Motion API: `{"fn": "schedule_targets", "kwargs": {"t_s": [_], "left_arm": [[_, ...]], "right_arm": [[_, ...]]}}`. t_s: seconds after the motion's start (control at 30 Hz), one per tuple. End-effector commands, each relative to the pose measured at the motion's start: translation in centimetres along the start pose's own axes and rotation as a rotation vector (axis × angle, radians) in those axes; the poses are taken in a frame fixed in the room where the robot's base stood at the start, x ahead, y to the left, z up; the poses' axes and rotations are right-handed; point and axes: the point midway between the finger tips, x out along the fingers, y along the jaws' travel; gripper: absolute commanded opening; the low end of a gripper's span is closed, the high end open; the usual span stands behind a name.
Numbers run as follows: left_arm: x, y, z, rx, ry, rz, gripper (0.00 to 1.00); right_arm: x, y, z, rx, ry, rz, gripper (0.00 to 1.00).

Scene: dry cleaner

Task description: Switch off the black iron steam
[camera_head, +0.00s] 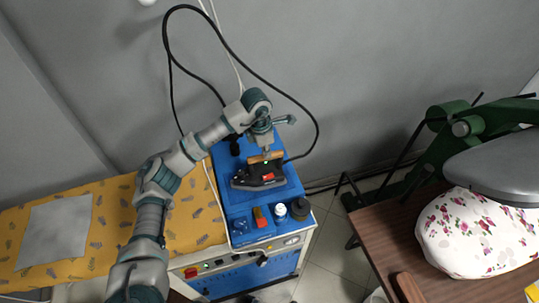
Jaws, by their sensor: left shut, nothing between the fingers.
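The black iron (246,183) sits on the blue top of the ironing station (290,186). It has a light brown handle (270,156), and a small red part (268,176) shows on it. My left arm reaches in from the lower left and bends down over the iron. My left gripper (267,148) is shut and empty, just above or at the handle; I cannot tell if it touches. The gripper and wrist partly cover the far end of the iron. My right gripper is out of view.
A black cable (232,50) loops from the wall side to the iron. A patterned yellow board (110,207) lies left. A brown table (376,240) stands right.

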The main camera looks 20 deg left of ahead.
Motion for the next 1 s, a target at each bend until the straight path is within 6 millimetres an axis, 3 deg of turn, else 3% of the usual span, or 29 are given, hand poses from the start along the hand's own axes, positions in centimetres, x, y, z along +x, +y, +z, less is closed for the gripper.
{"fn": "schedule_targets", "kwargs": {"t_s": [0.3, 0.5, 0.7, 1.0], "left_arm": [[6.8, -0.2, 0.2, 0.0, 0.004, -0.004, 0.0], [10.0, -0.3, 0.3, 0.001, 0.003, -0.001, 0.0], [11.5, -0.1, 0.1, 0.0, 0.001, 0.0, 0.0], [11.7, -0.1, 0.1, 0.0, 0.0, 0.0, 0.0]], "right_arm": [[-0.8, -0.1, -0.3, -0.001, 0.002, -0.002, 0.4], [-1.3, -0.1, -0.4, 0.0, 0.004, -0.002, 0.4], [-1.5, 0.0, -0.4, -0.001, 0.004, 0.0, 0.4], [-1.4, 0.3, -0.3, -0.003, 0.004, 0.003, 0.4]]}}
